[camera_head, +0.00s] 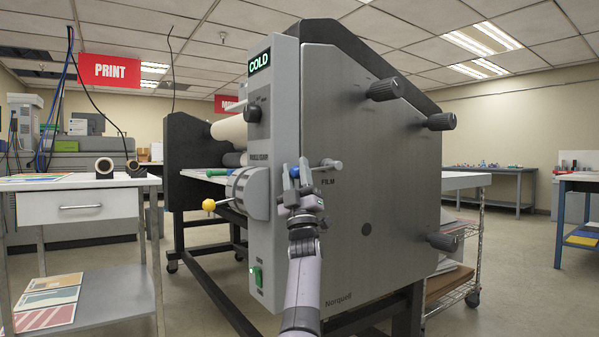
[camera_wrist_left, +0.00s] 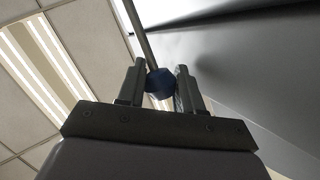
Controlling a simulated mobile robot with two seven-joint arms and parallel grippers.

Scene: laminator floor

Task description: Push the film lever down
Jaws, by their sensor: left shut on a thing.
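The film lever (camera_head: 329,163) is a grey rod on the side panel of the laminator (camera_head: 385,150), just above the word FILM. It lies about level, its pivot on the right and its blue knob (camera_head: 294,172) on the left. My left gripper (camera_head: 294,176) is shut on the blue knob in front of the panel. In the left wrist view the blue knob (camera_wrist_left: 160,83) sits between the two fingers, and the lever's rod (camera_wrist_left: 139,32) runs up from it. My gripper partly hides the lever in the head view. My right gripper is out of view.
A yellow-knobbed handle (camera_head: 208,205) sticks out left of the laminator's control column. Black knobs (camera_head: 384,89) stand out from the panel's right part. A white table (camera_head: 85,183) stands at the left, and a wire shelf cart (camera_head: 465,265) at the right.

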